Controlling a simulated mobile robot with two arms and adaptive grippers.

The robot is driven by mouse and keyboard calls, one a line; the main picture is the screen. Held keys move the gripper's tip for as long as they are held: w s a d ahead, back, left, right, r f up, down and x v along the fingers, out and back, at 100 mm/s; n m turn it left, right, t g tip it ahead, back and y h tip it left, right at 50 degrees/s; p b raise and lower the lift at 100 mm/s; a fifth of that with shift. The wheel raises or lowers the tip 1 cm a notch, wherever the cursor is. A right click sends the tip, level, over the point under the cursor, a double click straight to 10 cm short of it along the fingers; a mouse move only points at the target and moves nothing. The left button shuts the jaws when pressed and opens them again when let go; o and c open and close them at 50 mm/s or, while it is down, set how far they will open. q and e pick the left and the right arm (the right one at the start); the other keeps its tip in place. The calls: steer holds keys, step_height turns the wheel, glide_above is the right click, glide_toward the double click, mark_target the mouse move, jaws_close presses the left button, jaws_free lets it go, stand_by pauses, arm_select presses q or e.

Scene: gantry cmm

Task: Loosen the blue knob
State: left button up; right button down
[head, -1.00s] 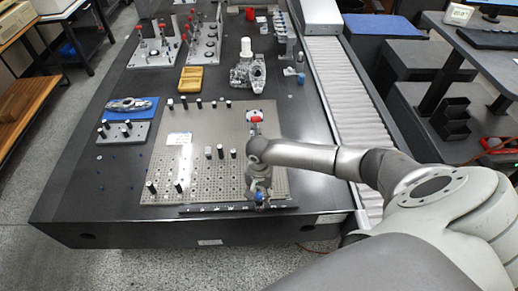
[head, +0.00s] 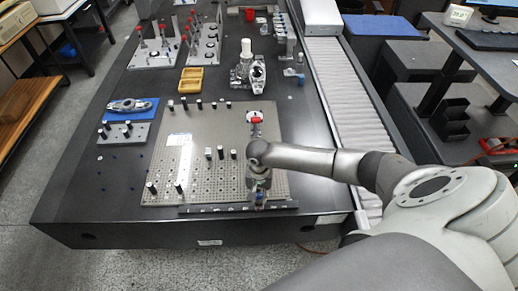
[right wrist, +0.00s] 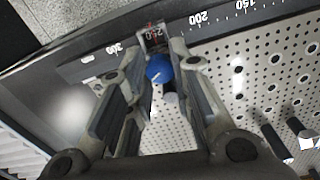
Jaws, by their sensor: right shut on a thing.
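The blue knob (right wrist: 158,70) is round with a white mark and shows in the right wrist view, between the fingertips of my right gripper (right wrist: 160,62). The gripper is shut on it. The knob sits by a scale (right wrist: 110,48) with printed numbers along the plate's edge. In the head view my right gripper (head: 257,198) points down at the near right edge of the perforated plate (head: 210,180); the knob is largely hidden there by the fingers. My left gripper is not in view.
Several dark pegs (head: 220,153) stand on the plate. A red-topped clamp (head: 255,120) is just behind my right gripper. A yellow tray (head: 191,80) and a metal casting (head: 248,72) stand farther back. A roller conveyor (head: 345,85) runs along the right.

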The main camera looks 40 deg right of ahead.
mark_target(259, 196)
steer(key=n+p, duration=0.1)
steer(key=n, duration=0.2)
steer(key=shift+n, duration=0.3)
steer(key=c, duration=1.3)
jaws_free()
steer(key=shift+o, duration=0.2)
step_height(259, 196, up, 12)
